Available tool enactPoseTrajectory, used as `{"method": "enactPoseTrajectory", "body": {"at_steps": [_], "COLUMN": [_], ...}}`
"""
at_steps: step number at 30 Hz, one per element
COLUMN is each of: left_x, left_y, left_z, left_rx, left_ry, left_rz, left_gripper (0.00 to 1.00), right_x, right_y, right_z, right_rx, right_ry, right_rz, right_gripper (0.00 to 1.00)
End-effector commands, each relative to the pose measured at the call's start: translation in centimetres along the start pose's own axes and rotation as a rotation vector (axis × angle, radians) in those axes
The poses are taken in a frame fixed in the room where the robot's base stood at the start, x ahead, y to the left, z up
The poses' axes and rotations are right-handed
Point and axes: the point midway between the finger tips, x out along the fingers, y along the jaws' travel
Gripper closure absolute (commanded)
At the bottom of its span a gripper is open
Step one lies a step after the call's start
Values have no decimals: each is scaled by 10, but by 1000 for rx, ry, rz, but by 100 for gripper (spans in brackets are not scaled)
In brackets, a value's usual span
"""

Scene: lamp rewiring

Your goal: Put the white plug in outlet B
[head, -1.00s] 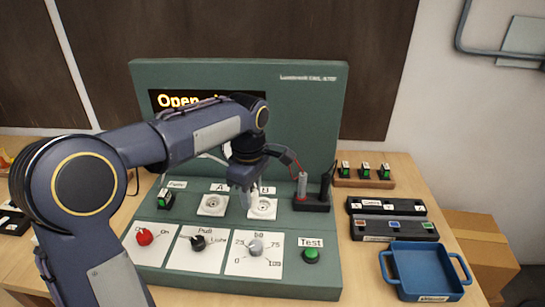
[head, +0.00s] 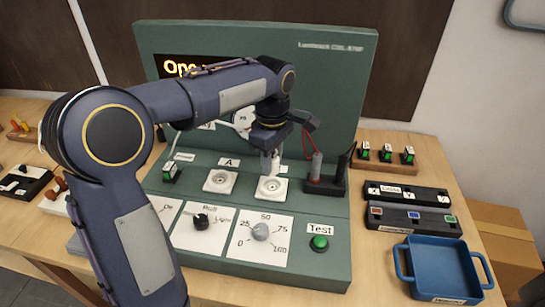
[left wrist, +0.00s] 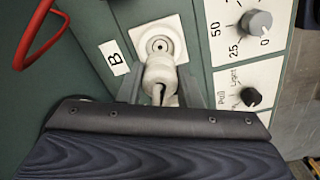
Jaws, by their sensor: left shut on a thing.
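The white plug (left wrist: 160,75) is between the fingers of my left gripper (head: 270,166). The gripper is shut on it. In the left wrist view the plug points at the round white socket of outlet B (left wrist: 159,45), very close to it; I cannot tell whether its tip has entered. The B label (left wrist: 115,57) is beside that outlet. In the head view outlet B (head: 271,188) lies right under the gripper, and the arm hides its label. Outlet A (head: 220,181) is empty to its left. My right gripper is not in view.
The green console carries a grey dial (head: 260,232), a black knob (head: 201,221) and a green Test button (head: 319,243). Red and black probes stand in a black holder (head: 326,187) just right of outlet B. A blue tray (head: 443,270) sits at the right.

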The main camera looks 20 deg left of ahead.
Motion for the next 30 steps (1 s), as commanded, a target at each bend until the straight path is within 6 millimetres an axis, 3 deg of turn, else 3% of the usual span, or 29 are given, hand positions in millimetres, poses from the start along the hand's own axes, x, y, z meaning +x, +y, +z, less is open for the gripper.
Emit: {"method": "enactPoseTrajectory", "body": {"at_steps": [15,30], "left_x": [43,49], "left_y": [0,0], "left_z": [0,0], "left_rx": [1,0], "left_ry": [0,0], "left_rz": [-1,0], "left_gripper": [91,91], "right_x": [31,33], "right_y": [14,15], "right_z": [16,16], "right_rx": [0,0], "right_ry": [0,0], "right_rz": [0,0], "right_gripper": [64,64]}}
